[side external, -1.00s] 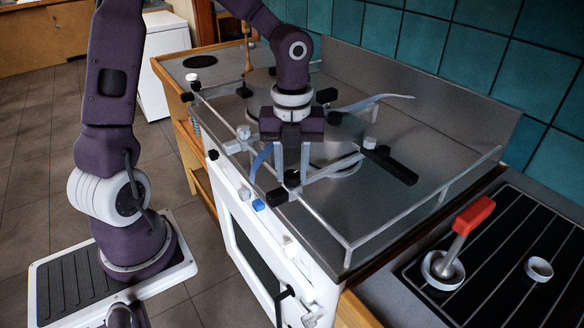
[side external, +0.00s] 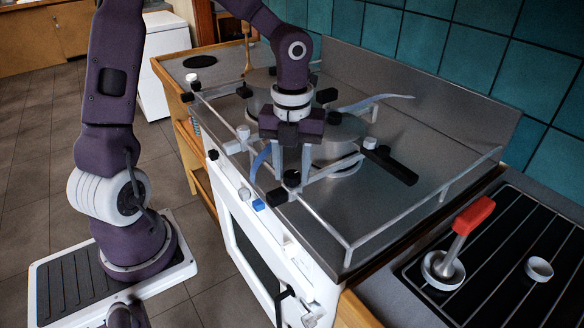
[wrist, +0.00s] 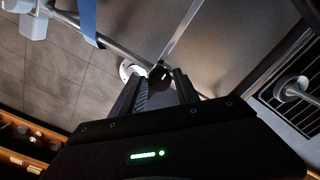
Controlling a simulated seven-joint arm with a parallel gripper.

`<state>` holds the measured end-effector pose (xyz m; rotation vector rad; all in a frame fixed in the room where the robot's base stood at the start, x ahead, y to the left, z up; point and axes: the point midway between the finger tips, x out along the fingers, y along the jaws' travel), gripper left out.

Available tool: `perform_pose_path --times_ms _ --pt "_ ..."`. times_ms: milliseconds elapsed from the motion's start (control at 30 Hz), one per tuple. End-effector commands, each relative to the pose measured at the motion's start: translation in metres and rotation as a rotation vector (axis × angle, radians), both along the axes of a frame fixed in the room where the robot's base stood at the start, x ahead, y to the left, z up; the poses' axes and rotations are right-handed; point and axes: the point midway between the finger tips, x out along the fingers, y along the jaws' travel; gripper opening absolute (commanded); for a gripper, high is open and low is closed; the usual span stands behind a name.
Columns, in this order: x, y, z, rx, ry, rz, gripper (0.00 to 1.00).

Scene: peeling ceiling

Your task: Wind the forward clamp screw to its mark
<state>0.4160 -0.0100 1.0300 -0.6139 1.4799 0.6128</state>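A black round knob with a small white mark (wrist: 160,76) shows just beyond and between my fingertips in the wrist view. It looks like the clamp screw's head, and in the side view a black knob (side external: 292,179) sits at the front rail's corner below my gripper. My gripper (side external: 292,165) points down over the stove's front edge. In the wrist view the fingers of my gripper (wrist: 158,84) stand apart, with some gap beside the knob. Whether a finger touches it, I cannot tell. No target mark can be made out clearly.
A metal rail frame (side external: 350,240) runs around the stove top. A black bar handle (side external: 390,165) lies to the right, and blue curved strips (side external: 262,160) are near my gripper. A red-handled lever (side external: 470,220) stands on the right counter. The steel top's right part is bare.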

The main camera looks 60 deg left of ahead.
Motion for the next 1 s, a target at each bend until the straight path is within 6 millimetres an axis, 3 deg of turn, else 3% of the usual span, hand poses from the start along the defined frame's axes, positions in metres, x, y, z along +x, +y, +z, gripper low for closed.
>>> perform_pose_path --times_ms 367,700,1000 --pt "0.0 0.0 0.002 0.001 0.001 0.002 0.52" --pt "0.0 0.001 0.063 0.002 -0.002 0.003 0.52" --pt "-0.001 0.0 0.071 0.0 0.001 -0.001 0.52"
